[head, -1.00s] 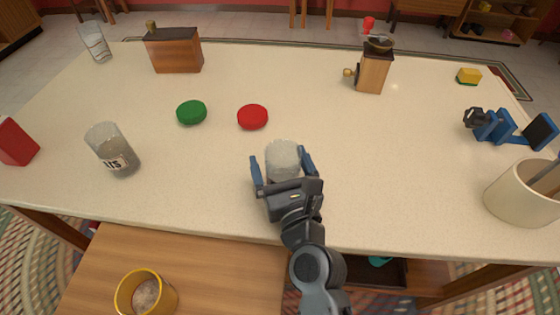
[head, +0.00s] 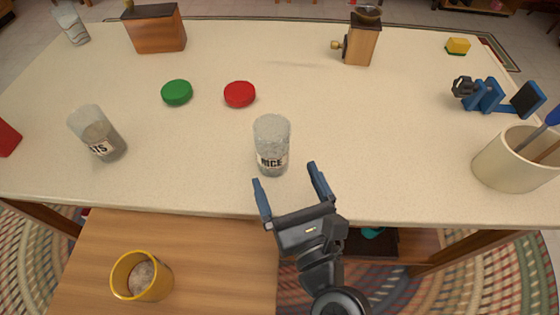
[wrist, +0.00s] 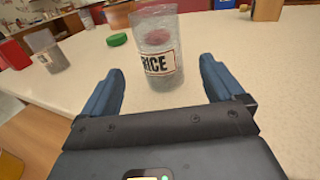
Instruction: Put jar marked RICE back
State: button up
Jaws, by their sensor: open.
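The clear glass jar marked RICE (head: 272,140) stands upright on the pale table, with its label facing me. It is open at the top and looks to hold greyish contents. In the wrist view the jar (wrist: 156,45) stands just beyond the fingertips. My gripper (head: 290,176) is open and empty, in front of the jar and a little to its right, with its blue fingers apart and not around it. In the wrist view my gripper (wrist: 158,80) shows both fingers wide apart.
A red lid (head: 240,94) and green lid (head: 177,92) lie behind the jar. A second labelled jar (head: 97,134) stands left. A crock (head: 515,160) holds utensils at right. A grinder (head: 361,40) and wooden box (head: 156,30) stand behind. A yellow cup (head: 141,277) sits on a lower wooden surface.

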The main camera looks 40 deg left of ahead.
jog(key=shift+s+d, duration=0.4)
jog(key=shift+d, duration=0.15)
jog(key=s+d+f+n+t+h, duration=0.1)
jog(key=s+d+f+n+h, duration=0.15)
jog(key=d, duration=0.55)
jog(key=s+d+f+n+t+h, duration=0.1)
jog(key=s+d+n+h, duration=0.25)
jog(key=d, duration=0.35)
jog(key=s+d+f+n+t+h, duration=0.1)
jog(key=s+d+n+t+h, duration=0.15)
jog(key=d, duration=0.55)
jog(key=s+d+r+n+h, duration=0.6)
jog(key=s+d+r+n, duration=0.3)
jog(key=s+d+n, duration=0.3)
jog(key=s+n, duration=0.2)
jog(key=n, duration=0.2)
jog(key=shift+n, duration=0.35)
jog(key=shift+r, duration=0.1)
jog(key=shift+r+p, duration=1.05)
